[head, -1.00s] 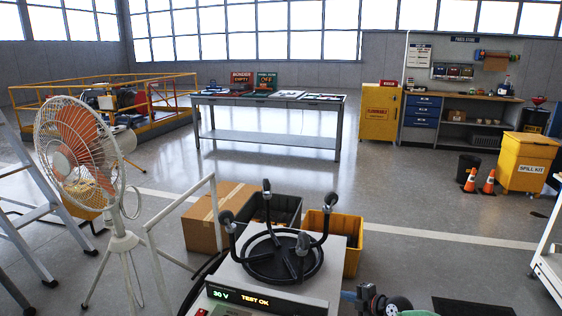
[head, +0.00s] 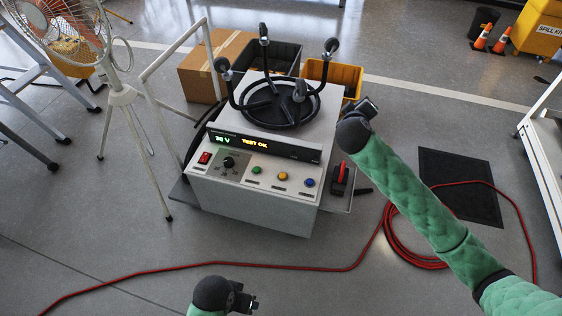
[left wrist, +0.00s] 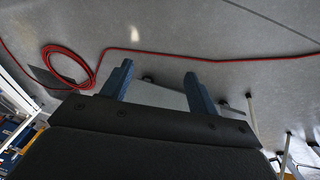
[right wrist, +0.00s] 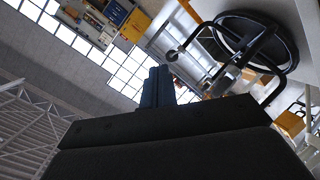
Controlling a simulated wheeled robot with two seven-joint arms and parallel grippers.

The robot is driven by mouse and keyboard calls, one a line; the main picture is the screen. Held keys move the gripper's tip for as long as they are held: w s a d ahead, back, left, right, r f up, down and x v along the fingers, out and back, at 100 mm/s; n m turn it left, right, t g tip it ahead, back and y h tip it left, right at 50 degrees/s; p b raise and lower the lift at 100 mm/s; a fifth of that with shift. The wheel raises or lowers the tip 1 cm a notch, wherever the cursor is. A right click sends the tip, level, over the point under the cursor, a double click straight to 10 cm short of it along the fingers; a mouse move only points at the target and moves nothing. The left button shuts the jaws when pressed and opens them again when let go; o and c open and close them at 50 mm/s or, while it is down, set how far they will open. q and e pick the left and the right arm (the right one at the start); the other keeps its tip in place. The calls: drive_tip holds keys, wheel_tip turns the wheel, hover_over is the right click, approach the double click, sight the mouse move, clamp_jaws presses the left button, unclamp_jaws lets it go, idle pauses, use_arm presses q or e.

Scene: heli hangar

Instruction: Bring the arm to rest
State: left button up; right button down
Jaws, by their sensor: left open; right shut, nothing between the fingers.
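My right arm, in a green sleeve, reaches up from the lower right of the head view. Its gripper (head: 368,106) is beside the right side of the grey test unit (head: 318,150), apart from the black four-armed ring stand (head: 278,103) on top. In the right wrist view the right fingers (right wrist: 158,86) are together and empty. My left gripper (head: 246,299) is low at the bottom edge of the head view, in front of the unit. In the left wrist view its fingers (left wrist: 160,88) are apart with nothing between them. The unit's display reads "30 V TEST OK".
A red cable (head: 300,268) runs across the floor and coils beside a black mat (head: 460,186). A fan on a stand (head: 125,95) and a ladder (head: 35,90) are at left. A white cart (head: 545,150) is at right. A cardboard box (head: 205,70) stands behind the unit.

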use_arm(q)
drive_tip(key=w+p+v, duration=0.3)
drive_tip(key=p+v, duration=0.6)
drive_tip(key=v, duration=0.6)
drive_tip(key=shift+w+r+n+t, duration=0.2)
drive_tip(key=shift+n+t, duration=0.1)
use_arm(e)
drive_tip(key=s+a+f+m+g+y, duration=0.1)
drive_tip(key=s+a+f+g+y, duration=0.1)
drive_tip(key=s, duration=1.2)
drive_tip(key=s+a+f+m+g+y, duration=0.2)
drive_tip(key=s+f+g, duration=0.3)
drive_tip(key=s, duration=1)
drive_tip(key=s+a+f+m+g+y, duration=0.2)
drive_tip(key=s+a+f+g, duration=0.2)
drive_tip(key=s, duration=1.1)
wheel_tip(320, 180, down, 3)
drive_tip(key=shift+s+a+f+g, duration=0.2)
drive_tip(key=shift+a+g, duration=0.1)
drive_tip(key=shift+a, duration=0.05)
use_arm(q)
drive_tip(key=shift+d+r, duration=0.1)
use_arm(e)
drive_tip(key=shift+s, duration=0.1)
